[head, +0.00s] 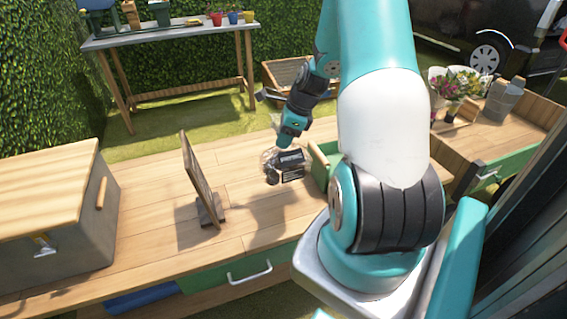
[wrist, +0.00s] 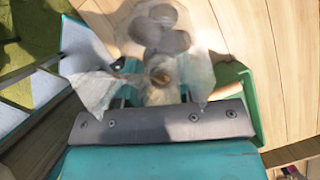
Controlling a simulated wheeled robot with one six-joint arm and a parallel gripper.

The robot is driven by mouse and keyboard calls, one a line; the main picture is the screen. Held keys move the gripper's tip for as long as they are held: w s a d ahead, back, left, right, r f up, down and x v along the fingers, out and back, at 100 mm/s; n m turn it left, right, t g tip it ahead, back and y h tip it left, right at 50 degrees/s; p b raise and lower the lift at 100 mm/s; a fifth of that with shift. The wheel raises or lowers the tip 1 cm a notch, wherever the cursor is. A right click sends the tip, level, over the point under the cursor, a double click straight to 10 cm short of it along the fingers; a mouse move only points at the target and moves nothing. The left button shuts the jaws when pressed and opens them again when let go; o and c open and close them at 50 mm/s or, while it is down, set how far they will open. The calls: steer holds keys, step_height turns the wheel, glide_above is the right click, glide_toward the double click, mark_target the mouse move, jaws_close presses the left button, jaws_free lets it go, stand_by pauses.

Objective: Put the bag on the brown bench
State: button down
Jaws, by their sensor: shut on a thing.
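A see-through bag (wrist: 198,72) with several round greyish-brown shapes in it fills the top middle of the wrist view. My gripper is shut on the bag. It is over the brown wooden bench top (head: 150,225), which has a green drawer front. Whether the bag touches the wood, I cannot tell. The fingertips are largely hidden by the bag in the wrist view.
A wooden board on a stand (head: 198,178) and a large grey box with a wooden lid (head: 50,205) are left of my gripper. A green box (head: 322,160) is close on its right. A grey-topped table (head: 180,36) stands behind. Flowers (head: 455,85) are at right.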

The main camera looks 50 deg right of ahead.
mark_target(284, 162)
step_height(284, 162, down, 9)
steer(key=shift+r, duration=0.1)
stand_by(0.3)
steer(key=c, duration=0.8)
jaws_free()
steer(key=shift+f, duration=0.2)
steer(key=shift+o, duration=0.2)
